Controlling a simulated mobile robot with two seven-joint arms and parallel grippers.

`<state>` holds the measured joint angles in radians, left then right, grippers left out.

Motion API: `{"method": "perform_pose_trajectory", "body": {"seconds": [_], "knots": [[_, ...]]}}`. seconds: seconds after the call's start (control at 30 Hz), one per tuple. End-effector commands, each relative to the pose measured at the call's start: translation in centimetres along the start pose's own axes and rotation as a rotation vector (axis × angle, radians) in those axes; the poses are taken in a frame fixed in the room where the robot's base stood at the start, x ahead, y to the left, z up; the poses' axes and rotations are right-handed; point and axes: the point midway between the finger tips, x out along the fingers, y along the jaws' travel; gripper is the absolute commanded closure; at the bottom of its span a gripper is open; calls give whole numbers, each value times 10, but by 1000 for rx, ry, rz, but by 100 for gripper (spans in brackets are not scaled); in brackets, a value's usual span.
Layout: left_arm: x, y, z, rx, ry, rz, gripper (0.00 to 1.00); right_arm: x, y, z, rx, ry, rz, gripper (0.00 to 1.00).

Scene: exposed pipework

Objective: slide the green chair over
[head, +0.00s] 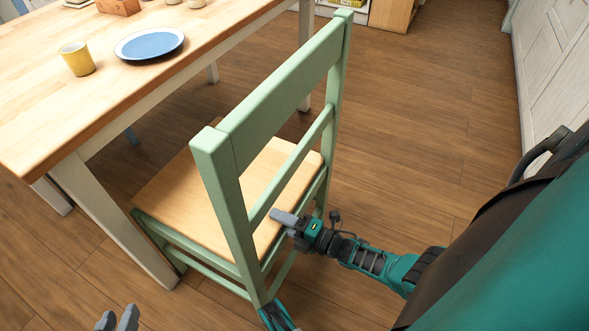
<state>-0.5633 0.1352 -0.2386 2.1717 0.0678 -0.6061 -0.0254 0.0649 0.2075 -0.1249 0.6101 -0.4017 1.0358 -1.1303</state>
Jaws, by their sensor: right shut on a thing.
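The green chair (279,92) stands upright with its back toward me. It has a green frame and a pale wooden seat (215,195), and its front is partly under the table. My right gripper (284,218) is shut on a lower part of the chair's back frame, near seat height; the exact contact is partly hidden. My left gripper (117,320) shows only its two grey fingertips at the bottom left edge. They are apart, with nothing seen between them, and clear of the chair.
A wooden table (60,115) with pale legs fills the upper left. It holds a yellow cup (77,58) and a blue plate (150,43). Open wooden floor (420,130) lies right of the chair, up to a white panelled wall (555,65). A wooden cabinet (392,14) stands at the back.

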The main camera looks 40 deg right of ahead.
Motion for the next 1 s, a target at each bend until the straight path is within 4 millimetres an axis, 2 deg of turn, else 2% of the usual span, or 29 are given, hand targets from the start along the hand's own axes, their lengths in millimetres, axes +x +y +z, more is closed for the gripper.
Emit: {"method": "perform_pose_trajectory", "body": {"seconds": [1.0], "knots": [[1, 0, 8, -3, -9, 0, 69, -1, -5, 1, 0, -1, -1, 100]]}}
